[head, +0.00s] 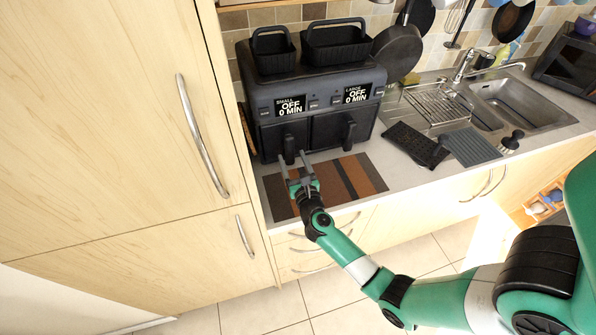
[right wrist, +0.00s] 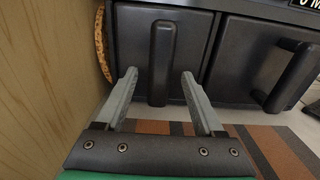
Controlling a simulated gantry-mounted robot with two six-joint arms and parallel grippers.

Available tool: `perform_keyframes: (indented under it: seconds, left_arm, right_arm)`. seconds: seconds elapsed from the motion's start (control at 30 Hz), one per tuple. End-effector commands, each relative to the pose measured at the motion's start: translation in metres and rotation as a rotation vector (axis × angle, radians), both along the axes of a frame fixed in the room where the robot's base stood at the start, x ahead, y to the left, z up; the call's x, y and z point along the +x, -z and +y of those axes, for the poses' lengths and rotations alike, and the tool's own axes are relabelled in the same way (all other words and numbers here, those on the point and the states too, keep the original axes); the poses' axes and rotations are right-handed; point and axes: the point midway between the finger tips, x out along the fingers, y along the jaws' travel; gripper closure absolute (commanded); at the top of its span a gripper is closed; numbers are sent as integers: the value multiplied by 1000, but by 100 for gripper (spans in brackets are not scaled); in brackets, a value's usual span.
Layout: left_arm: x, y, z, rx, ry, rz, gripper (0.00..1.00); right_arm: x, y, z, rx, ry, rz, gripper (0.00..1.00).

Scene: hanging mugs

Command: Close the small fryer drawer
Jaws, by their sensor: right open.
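The dark air fryer (head: 325,88) stands at the back left of the counter, with its small drawer (head: 270,138) on the left, under the "SMALL OFF 0 MIN" display. The drawer front (right wrist: 130,45) also fills the upper left of the right wrist view, with its upright black handle (right wrist: 162,60) in the middle. The drawer looks about level with its neighbour; I cannot tell whether a small gap remains. My right gripper (head: 293,157) is open and empty in front of it. Its fingertips (right wrist: 159,75) appear on either side of the handle; contact is unclear. My left gripper is out of view.
The large drawer (head: 328,130) is beside the small one. A tall wooden cabinet (head: 120,100) stands close on the left. A striped mat (head: 350,178) lies below the gripper. A dark rack (head: 415,146) and the sink (head: 515,100) are to the right.

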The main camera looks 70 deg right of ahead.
Motion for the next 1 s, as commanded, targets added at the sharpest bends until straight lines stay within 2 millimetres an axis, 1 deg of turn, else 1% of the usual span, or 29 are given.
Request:
perform_keyframes:
  seconds: [0.03,0.2,0.33,0.5,1.0]
  left_arm:
    - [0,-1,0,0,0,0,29]
    - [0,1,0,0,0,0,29]
    - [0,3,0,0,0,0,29]
    - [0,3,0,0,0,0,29]
    - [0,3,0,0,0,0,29]
  right_arm:
    - [-7,1,11,1,-5,2,30]
    - [-33,1,42,1,-5,2,30]
    - [-46,1,58,-1,-4,1,30]
    - [-52,0,64,-1,-2,1,30]
    - [-51,0,64,0,-1,0,30]
